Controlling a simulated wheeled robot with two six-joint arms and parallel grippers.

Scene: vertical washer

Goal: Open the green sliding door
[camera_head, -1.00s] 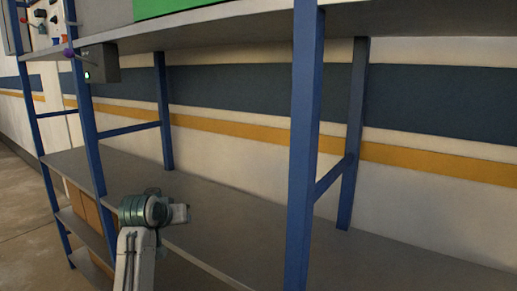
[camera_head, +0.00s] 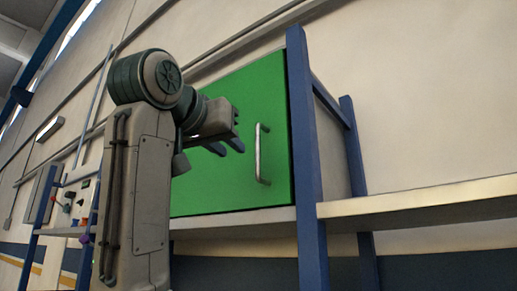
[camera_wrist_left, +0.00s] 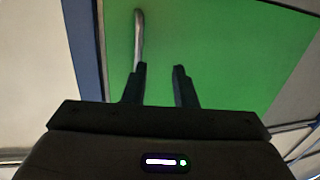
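The green sliding door (camera_head: 222,188) is the flat front of a box on the upper shelf in the head view. It appears shut, and its right edge meets a blue post. Its upright metal handle (camera_head: 259,155) is near that edge. My left gripper (camera_head: 229,147) is in front of the door, a little left of the handle. In the left wrist view the gripper (camera_wrist_left: 160,85) has its two fingers apart with nothing between them. The door (camera_wrist_left: 225,50) is behind them, and the handle (camera_wrist_left: 139,38) is beyond the left finger. My right gripper is not in view.
A blue shelf post (camera_head: 304,150) stands just right of the door. The grey shelf (camera_head: 425,200) to its right is empty. A panel with coloured controls (camera_head: 70,205) is at the far left. My left arm hides part of the door's left side.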

